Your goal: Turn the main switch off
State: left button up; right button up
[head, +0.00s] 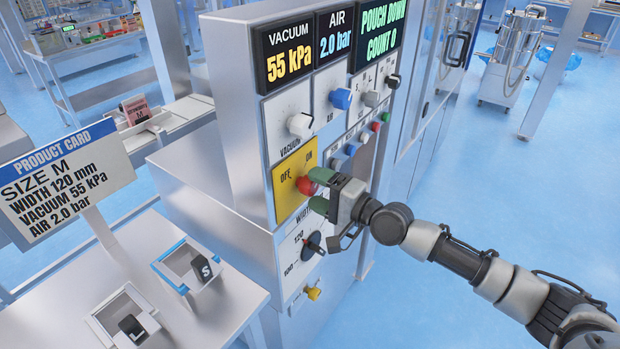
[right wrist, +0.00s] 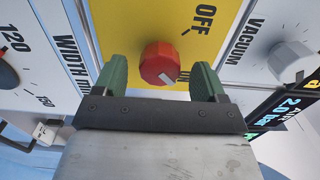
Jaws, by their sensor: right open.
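The main switch is a red round knob (head: 306,186) on a yellow plate (head: 284,201) marked OFF and ON, on the front of the grey machine. In the right wrist view, the red knob (right wrist: 158,64) shows a pale mark on its lower right side, toward the partly hidden ON label. My right gripper (head: 321,191) is open in front of the plate. Its green fingers (right wrist: 160,80) stand on either side of the knob, with a visible gap on each side. My left gripper is not in view.
The vacuum knob (head: 300,125) is above the plate and the black width dial (head: 314,242) below it. Displays (head: 330,45) read 55 kPa, 2.0 bar and pouch count 0. A product card (head: 62,180) and small bins (head: 190,265) stand at left. Open floor lies at right.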

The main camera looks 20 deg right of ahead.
jog(key=shift+x, duration=1)
jog(key=shift+w+a, duration=0.1)
jog(key=shift+w, duration=0.05)
jog(key=c, duration=0.9)
jog(key=shift+c, duration=0.2)
